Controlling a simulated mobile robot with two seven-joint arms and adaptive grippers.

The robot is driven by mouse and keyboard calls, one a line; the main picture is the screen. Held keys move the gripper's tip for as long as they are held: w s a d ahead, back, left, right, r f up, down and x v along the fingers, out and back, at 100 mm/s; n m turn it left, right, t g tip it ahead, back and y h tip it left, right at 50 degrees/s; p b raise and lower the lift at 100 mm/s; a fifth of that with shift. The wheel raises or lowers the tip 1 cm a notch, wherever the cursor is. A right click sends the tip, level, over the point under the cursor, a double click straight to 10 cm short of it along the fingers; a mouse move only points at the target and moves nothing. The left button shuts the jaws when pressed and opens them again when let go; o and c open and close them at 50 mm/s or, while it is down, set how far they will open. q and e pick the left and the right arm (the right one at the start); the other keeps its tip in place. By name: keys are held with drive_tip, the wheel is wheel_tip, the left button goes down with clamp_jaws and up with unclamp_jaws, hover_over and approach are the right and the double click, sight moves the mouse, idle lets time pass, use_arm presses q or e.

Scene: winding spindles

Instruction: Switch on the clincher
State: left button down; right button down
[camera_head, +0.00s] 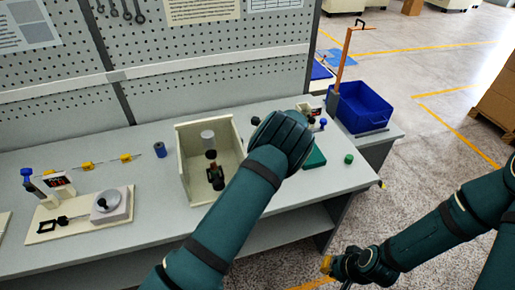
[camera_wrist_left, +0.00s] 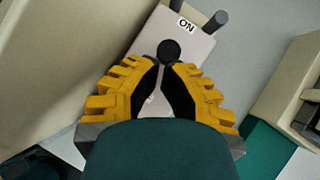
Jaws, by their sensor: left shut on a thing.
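In the left wrist view, a pale grey box with an "ON" label (camera_wrist_left: 192,47), which looks like the clincher, lies between a cream wall and a green mat. A round black knob (camera_wrist_left: 169,50) sits on it, and two dark pegs stick out at its far end. My left gripper (camera_wrist_left: 165,68) has its yellow fingers closed in at the knob. In the head view my left wrist covers this gripper and the grey box. My right gripper (camera_head: 327,265) hangs low in front of the bench, away from it; its fingers are too small to read.
A cream open box (camera_head: 182,152) holding a grey cylinder stands left of my left wrist. A green mat (camera_head: 316,158) and green cap (camera_head: 348,158) lie to the right. A blue bin (camera_head: 362,107) stands beyond. A winding device (camera_head: 110,205) sits at the left.

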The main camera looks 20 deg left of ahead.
use_arm(q)
drive_tip(key=shift+r, duration=0.15)
use_arm(e)
drive_tip(key=shift+r, duration=0.1)
use_arm(q)
drive_tip(key=shift+r+p, duration=0.45)
drive_tip(key=shift+r, duration=0.25)
use_arm(e)
drive_tip(key=shift+r, duration=0.35)
